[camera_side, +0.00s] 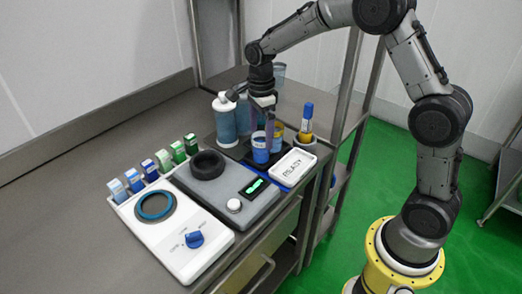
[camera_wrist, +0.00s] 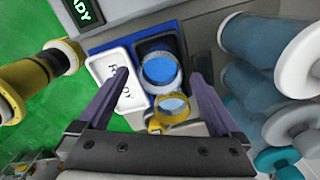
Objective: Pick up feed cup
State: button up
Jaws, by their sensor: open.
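Two small cups stand close together beside the white READY plate in the side view: a blue-banded cup (camera_side: 260,147) in front and a yellow-banded cup (camera_side: 278,136) behind it. I cannot tell which one is the feed cup. In the wrist view, the blue-banded cup (camera_wrist: 160,72) sits on a dark square in a blue base, and the yellow-banded cup (camera_wrist: 172,107) is nearer my wrist. Both hold blue liquid or have blue insides. My gripper (camera_wrist: 160,75) is open, with one finger on each side of the cups. In the side view, my gripper (camera_side: 264,110) is above the cups, holding nothing.
Pump bottles (camera_side: 224,118) stand close on the left. A blue-capped yellow bottle (camera_side: 306,120) stands in a pot at right. The READY plate (camera_side: 293,169) and a grey device (camera_side: 232,188) are in front. Several small cartons (camera_side: 163,161) line the left. Bare counter lies left.

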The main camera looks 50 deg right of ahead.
jog(key=shift+f, duration=1.15)
jog(key=shift+r, duration=0.1)
grip_shut()
